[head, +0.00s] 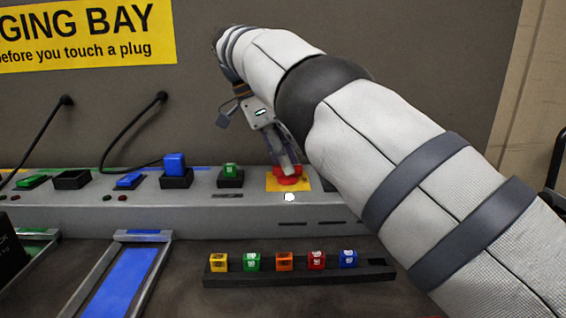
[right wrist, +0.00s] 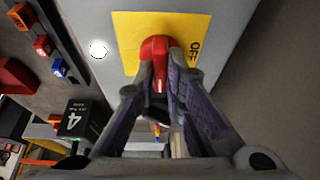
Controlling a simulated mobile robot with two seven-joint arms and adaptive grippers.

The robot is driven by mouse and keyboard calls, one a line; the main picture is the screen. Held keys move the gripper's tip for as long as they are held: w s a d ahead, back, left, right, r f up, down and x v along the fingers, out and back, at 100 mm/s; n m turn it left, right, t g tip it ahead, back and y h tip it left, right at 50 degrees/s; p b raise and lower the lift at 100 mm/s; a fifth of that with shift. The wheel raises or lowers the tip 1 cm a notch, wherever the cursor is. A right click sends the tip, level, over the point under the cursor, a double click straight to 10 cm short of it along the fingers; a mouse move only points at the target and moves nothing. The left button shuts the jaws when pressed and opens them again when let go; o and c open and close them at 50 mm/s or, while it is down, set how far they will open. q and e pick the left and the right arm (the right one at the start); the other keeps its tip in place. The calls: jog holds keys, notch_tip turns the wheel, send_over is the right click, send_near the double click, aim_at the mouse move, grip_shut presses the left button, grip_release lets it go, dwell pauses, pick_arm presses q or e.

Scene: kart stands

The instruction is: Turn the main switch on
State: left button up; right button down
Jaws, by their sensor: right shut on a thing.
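The main switch is a red knob (head: 287,171) on a yellow plate (head: 304,186) on top of the grey console. It also shows in the right wrist view as a red handle (right wrist: 157,50) on the yellow plate (right wrist: 128,28), with the word OFF printed at the right of the plate. My right gripper (head: 288,168) reaches down onto the knob, and its two fingers (right wrist: 160,88) are closed on the red handle from both sides. A round white lamp (head: 289,197) is on the console's front below the plate. My left gripper is in neither view.
A rack (head: 300,276) holding several coloured cubes lies in front of the console. A green block (head: 231,170) and a blue block (head: 175,164) stand in sockets left of the switch. Black cables (head: 135,122) rise behind. A blue-floored channel (head: 118,280) is at front left.

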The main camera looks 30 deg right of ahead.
jog(key=shift+f+m, duration=0.3)
dwell(0.4)
jog(key=c, duration=1.7)
grip_release()
jog(key=shift+s, duration=0.1)
jog(key=shift+o, duration=0.2)
jog(key=shift+r, duration=0.1)
